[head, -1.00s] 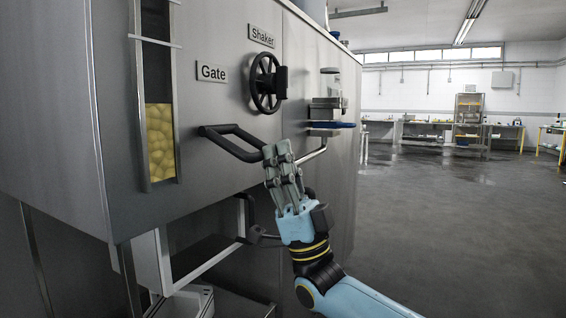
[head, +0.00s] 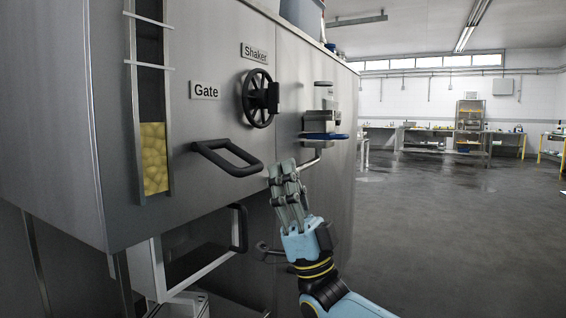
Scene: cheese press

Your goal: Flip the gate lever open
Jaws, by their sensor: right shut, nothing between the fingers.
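The gate lever (head: 228,158) is a dark looped handle on the grey machine front, below the "Gate" label (head: 204,91). It sticks out toward the right and slopes slightly down. My right gripper (head: 283,168) is shut and empty. Its fingertips are just right of the lever's free end, with a small gap between them. Yellow curds (head: 154,158) show behind the narrow window at the left of the machine. My left gripper is not in the picture.
A black shaker handwheel (head: 258,98) sits above and right of the lever. A metal fixture with a blue part (head: 325,136) is farther right. A black handle (head: 239,228) and white frame are below. The floor on the right is clear.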

